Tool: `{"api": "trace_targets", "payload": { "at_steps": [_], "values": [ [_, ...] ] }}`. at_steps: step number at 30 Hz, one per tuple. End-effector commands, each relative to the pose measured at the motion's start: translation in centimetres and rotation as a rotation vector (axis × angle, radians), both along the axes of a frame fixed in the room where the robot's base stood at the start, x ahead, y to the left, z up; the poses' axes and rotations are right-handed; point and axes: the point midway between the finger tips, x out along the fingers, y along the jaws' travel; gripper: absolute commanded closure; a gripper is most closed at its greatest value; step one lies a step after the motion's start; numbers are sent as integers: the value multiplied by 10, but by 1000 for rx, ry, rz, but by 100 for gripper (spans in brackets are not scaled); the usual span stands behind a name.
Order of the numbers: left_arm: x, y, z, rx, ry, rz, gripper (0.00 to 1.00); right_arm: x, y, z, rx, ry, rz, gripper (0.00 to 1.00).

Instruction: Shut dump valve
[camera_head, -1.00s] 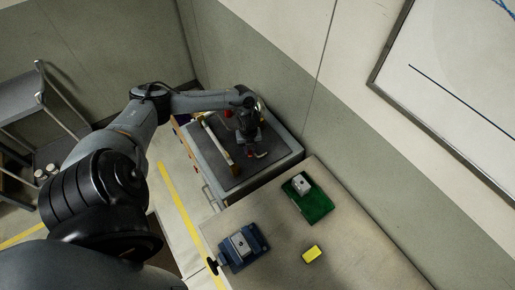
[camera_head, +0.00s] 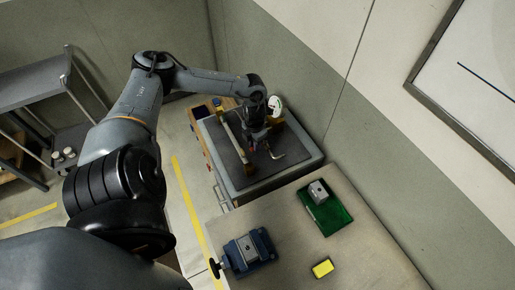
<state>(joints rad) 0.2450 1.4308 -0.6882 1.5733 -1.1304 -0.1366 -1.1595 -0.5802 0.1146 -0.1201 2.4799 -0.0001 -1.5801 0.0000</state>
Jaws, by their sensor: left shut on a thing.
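The tank unit (camera_head: 243,188) is a grey box with a dark top, standing near the wall. My left arm reaches over it from the left. My left gripper (camera_head: 257,143) points down close above the dark top and is shut on a small part there, which I take to be the dump valve's handle. The fingers and the arm hide most of that part. A small red piece shows beside the fingertips, and a thin, pale bent piece (camera_head: 277,155) shows just right of them. My right gripper is out of view.
A bench at the lower right carries a blue vise (camera_head: 264,245), a green tray (camera_head: 334,216) with a grey block (camera_head: 318,192), and a yellow block (camera_head: 322,268). A pale bar (camera_head: 233,145) lies along the tank's left side. A shelf cart (camera_head: 30,82) stands far left.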

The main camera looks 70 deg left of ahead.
Motion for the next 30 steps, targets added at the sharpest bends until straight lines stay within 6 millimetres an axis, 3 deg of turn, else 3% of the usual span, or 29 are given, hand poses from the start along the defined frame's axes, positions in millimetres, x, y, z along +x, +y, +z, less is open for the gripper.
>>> {"api": "trace_targets", "payload": {
  "at_steps": [12,29,30],
  "values": [
    [-3,12,-1,1,0,-210,100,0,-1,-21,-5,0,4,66],
    [-3,13,0,0,-1,-245,100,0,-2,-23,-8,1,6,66],
    [-3,13,0,0,-1,-245,78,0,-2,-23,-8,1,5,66]
  ]
}}
